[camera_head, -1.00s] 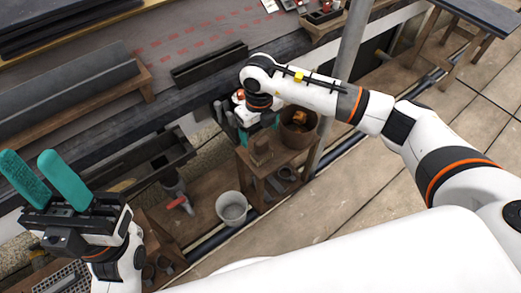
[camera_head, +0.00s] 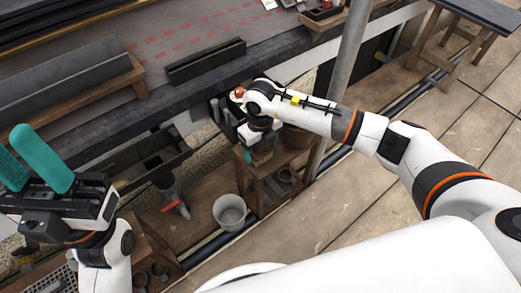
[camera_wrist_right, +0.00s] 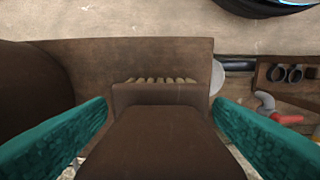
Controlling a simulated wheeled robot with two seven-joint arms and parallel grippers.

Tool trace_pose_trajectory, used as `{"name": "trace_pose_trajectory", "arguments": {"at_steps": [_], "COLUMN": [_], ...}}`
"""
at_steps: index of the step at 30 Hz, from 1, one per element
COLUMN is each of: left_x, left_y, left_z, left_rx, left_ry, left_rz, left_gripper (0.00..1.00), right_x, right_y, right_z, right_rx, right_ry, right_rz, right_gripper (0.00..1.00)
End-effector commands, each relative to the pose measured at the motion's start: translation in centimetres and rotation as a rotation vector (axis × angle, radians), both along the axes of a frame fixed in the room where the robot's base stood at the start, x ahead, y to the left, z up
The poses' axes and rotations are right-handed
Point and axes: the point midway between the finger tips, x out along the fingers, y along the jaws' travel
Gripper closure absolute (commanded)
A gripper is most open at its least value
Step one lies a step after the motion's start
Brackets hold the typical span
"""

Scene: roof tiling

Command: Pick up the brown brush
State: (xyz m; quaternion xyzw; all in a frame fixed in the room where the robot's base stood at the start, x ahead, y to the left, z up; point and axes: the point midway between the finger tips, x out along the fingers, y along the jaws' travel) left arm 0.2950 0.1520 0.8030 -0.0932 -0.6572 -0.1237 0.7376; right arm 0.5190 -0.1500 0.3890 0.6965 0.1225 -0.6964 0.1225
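The brown brush (camera_wrist_right: 160,140) fills the lower middle of the right wrist view, with a row of pale bristle tufts along its far end. My right gripper (camera_wrist_right: 160,115) is open, with one teal finger on each side of the brush. Some space shows between the fingers and the brush. In the head view my right gripper (camera_head: 260,155) points down over a small wooden stand (camera_head: 243,178), and it hides the brush there. My left gripper (camera_head: 26,150) is open and empty at the left edge, fingers up.
A brown bucket (camera_head: 296,138) stands just right of my right gripper. A grey bucket (camera_head: 230,212) is on the boards below. A grey pole (camera_head: 345,70) rises to the right. A red-handled tool (camera_head: 174,205) lies left of the grey bucket.

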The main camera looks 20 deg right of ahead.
Motion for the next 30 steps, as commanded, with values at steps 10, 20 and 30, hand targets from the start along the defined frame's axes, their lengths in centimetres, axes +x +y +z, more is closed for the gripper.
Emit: {"name": "trace_pose_trajectory", "arguments": {"at_steps": [10,20,30], "left_x": [0.0,-0.2,-1.0], "left_y": [0.0,0.1,0.3], "left_z": [0.0,-0.3,-0.1], "left_rx": [0.000,-0.001,-0.008], "left_ry": [-0.001,0.045,0.096], "left_rz": [0.000,-0.002,-0.005], "left_gripper": [0.64,0.64,0.64], "right_x": [0.0,0.1,0.0], "right_y": [0.0,0.0,0.0], "right_z": [0.0,3.0,9.1], "right_rx": [0.000,0.000,-0.001], "right_ry": [0.000,-0.003,-0.001], "right_rz": [0.000,0.001,0.000], "right_gripper": [0.66,0.66,0.66]}}
